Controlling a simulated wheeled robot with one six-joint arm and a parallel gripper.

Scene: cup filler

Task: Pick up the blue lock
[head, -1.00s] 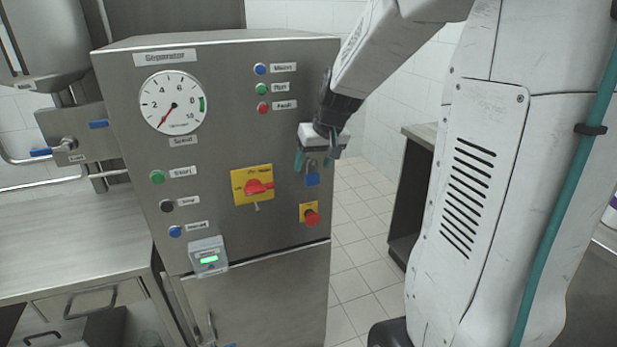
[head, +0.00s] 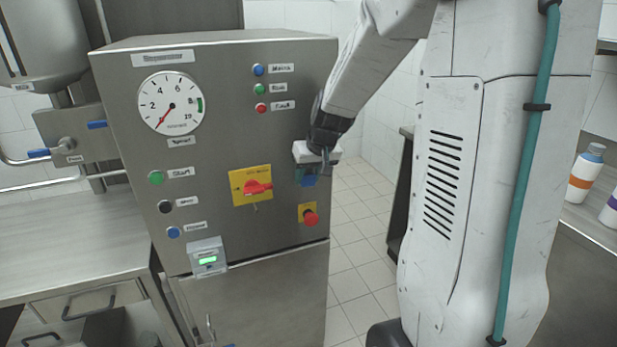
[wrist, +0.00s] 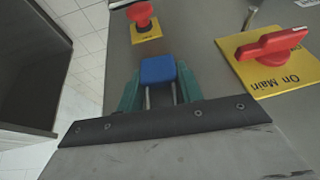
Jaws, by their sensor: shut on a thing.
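The blue lock (wrist: 157,70) shows in the wrist view between the teal fingers of my gripper (wrist: 159,88). Its body is past the fingertips and its two metal shackle legs run back between the fingers. In the head view the lock (head: 309,182) is at the right side of the cabinet front, just below my gripper (head: 311,172), which is shut on it. The fingers partly cover its upper part there. I cannot tell whether the shackle still hangs on a fixture of the panel.
The grey cabinet front (head: 215,220) bears a red rotary switch (head: 257,187) on a yellow plate and a red emergency button (head: 311,217) just below the lock. A gauge (head: 171,103) sits upper left. Tiled floor (head: 352,240) is open to the right of the cabinet.

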